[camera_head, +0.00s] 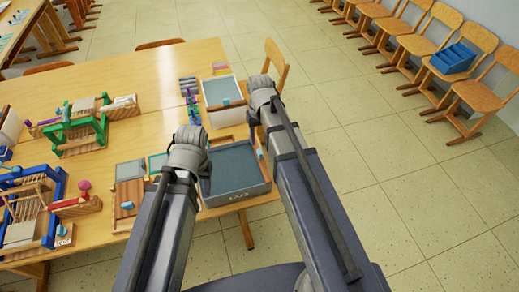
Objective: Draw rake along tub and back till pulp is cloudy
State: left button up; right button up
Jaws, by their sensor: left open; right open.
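A grey tub (238,196) with a label on its front wall stands at the near right edge of the wooden table, holding flat blue-grey pulp (233,165). A second, paler tub (222,106) with grey contents stands behind it. I cannot clearly make out a rake; a thin wooden strip lies by the grey tub's back rim. My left gripper (189,137) is over the grey tub's left side, open, with no held thing visible. My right gripper (262,84) is beyond the tub's right back corner, open, with no held thing visible. My arms hide parts of the tub's sides.
A green frame (82,134) and a blue frame (33,206) with wooden parts crowd the table's left side. Small trays (130,190) lie left of the tub. A chair (277,65) stands at the far right table edge.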

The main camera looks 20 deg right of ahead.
aim_at(260, 151)
notch_tip(260, 151, down, 7)
jog(key=b, duration=0.6)
jog(key=shift+f+b, duration=0.15)
jog(key=shift+b, duration=0.25)
grip_shut()
dwell(0.9)
